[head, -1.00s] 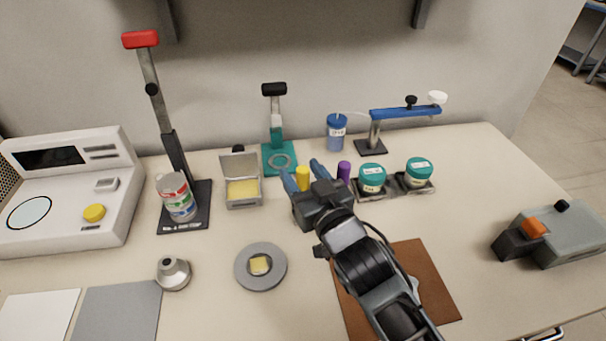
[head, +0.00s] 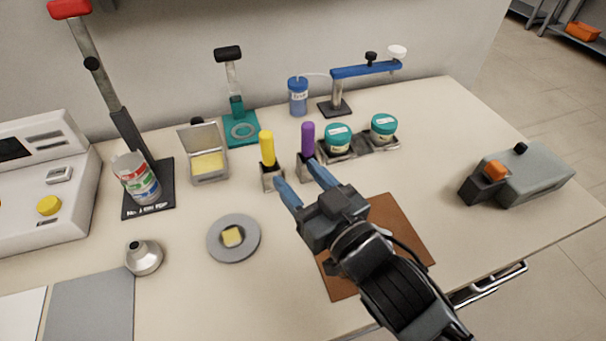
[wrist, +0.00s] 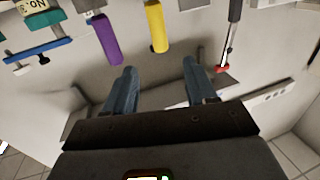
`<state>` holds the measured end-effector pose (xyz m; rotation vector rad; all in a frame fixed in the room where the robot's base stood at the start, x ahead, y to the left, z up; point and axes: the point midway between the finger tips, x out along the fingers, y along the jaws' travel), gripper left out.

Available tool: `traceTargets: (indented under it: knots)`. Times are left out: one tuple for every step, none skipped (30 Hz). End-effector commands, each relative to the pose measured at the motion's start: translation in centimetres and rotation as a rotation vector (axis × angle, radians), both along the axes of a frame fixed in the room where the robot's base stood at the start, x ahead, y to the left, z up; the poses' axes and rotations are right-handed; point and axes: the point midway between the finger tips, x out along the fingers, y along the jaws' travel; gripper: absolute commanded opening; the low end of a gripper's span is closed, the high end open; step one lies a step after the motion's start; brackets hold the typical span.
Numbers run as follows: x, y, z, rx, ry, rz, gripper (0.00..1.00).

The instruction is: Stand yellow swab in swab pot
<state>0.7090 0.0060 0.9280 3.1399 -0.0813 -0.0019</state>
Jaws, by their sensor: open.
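The yellow swab (head: 267,148) stands upright in a small square metal pot (head: 272,180). The purple swab (head: 308,138) stands upright just to its right, in a similar small holder partly hidden by my gripper. My gripper (head: 297,174) is open and empty, its blue fingers spread on the near side of the swabs, apart from the yellow one. The wrist view is upside down; there my open fingers (wrist: 157,70) show nothing between them, and the yellow swab (wrist: 157,28) and purple swab (wrist: 106,40) show beyond the fingertips.
Teal-lidded jars (head: 338,137) sit in a tray right of the swabs. An open metal box (head: 205,160) is to the left, a grey dish (head: 234,240) nearer. A brown mat (head: 405,230) lies under my arm. A teal stand (head: 240,128) and blue bottle (head: 298,97) are behind.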

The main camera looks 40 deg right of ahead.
Motion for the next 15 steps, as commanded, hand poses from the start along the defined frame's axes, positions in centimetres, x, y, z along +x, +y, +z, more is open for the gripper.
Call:
traceTargets:
  knots:
    - [-0.1,0.0,0.0,0.000,-0.001,0.000,0.56]
    - [-0.2,0.0,0.0,0.000,-0.001,0.000,0.56]
    - [-0.2,0.0,0.1,0.000,-0.001,0.000,0.56]
    - [-0.2,0.0,0.1,0.000,-0.001,0.000,0.56]
    - [-0.2,0.0,0.1,0.000,-0.001,0.000,0.56]
    - [-0.2,0.0,0.1,0.000,-0.001,0.000,0.56]
    - [-0.2,0.0,0.1,0.000,-0.001,0.000,0.56]
    - [-0.2,0.0,0.1,0.000,0.000,0.000,0.56]
    - [-0.4,0.0,0.0,0.000,0.001,0.000,0.56]
    - [-0.6,0.0,-0.1,0.000,0.004,0.001,0.56]
    - [-0.9,0.0,-0.3,0.001,0.008,0.002,0.56]
    - [-1.5,0.1,-0.6,0.003,0.015,0.005,0.56]
    - [-2.1,0.1,-0.9,0.004,0.022,0.007,0.56]
    - [-2.9,0.2,-1.2,0.005,0.029,0.010,0.56]
    - [-4.0,0.2,-1.6,0.004,0.040,0.014,0.56]
